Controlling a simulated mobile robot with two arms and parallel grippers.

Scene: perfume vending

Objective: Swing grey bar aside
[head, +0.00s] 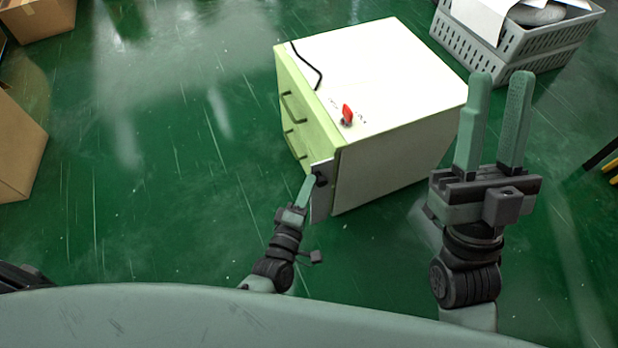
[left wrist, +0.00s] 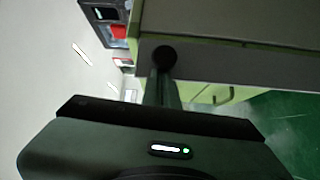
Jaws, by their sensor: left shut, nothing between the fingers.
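The grey bar (head: 321,200) stands upright at the near right corner of the cabinet's green front. It has a black round knob (head: 320,180) near its top. In the left wrist view the bar (left wrist: 230,62) runs across the upper right, with the knob (left wrist: 165,57) at its left part. My left gripper (head: 310,183) is shut and empty, its fingertips at the knob; I cannot tell whether they touch it. It also shows in the left wrist view (left wrist: 162,82). My right gripper (head: 500,85) is open and empty, raised at the right.
The white-topped cabinet (head: 400,80) has green drawers with dark handles (head: 290,107). A red object (head: 347,114) and a black cable (head: 308,65) are on its top. Grey crates (head: 480,50) stand behind right; cardboard boxes (head: 15,150) are at left. Green floor lies open around the cabinet.

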